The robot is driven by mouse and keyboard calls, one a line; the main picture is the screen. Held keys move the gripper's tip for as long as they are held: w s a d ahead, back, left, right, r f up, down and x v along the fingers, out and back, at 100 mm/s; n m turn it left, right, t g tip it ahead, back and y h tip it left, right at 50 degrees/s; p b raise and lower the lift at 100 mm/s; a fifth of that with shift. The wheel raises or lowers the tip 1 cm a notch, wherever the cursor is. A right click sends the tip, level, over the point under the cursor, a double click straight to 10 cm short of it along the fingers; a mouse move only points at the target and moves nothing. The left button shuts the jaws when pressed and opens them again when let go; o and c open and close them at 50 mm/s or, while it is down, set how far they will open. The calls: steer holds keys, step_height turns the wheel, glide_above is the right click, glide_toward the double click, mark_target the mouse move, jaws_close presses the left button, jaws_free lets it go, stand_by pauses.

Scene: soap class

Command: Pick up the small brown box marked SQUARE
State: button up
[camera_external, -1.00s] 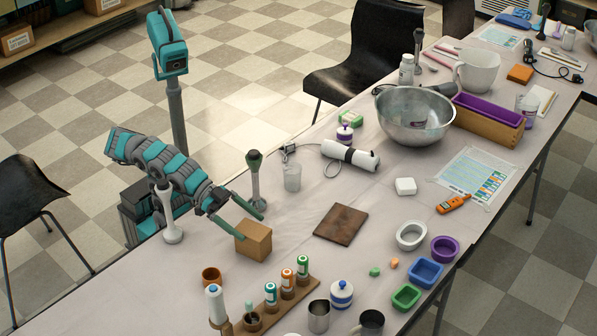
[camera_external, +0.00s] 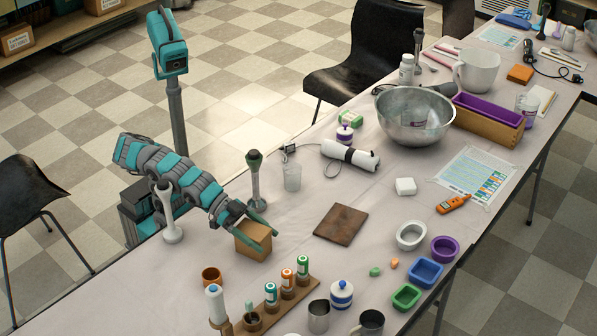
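A small brown box (camera_external: 253,243) sits on the pale table near its left edge. No SQUARE marking can be read on it from here. My gripper (camera_external: 257,227) is at the top of the box, reaching in from the upper left. Whether the fingers press on the box cannot be told. The box appears to rest on the table.
An orange-brown cup (camera_external: 211,277) and a wooden bottle rack (camera_external: 296,292) are in front. A brown board (camera_external: 341,225) lies to the right.

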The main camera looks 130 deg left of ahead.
steer(key=c, duration=0.9)
steer(key=shift+r, duration=0.15)
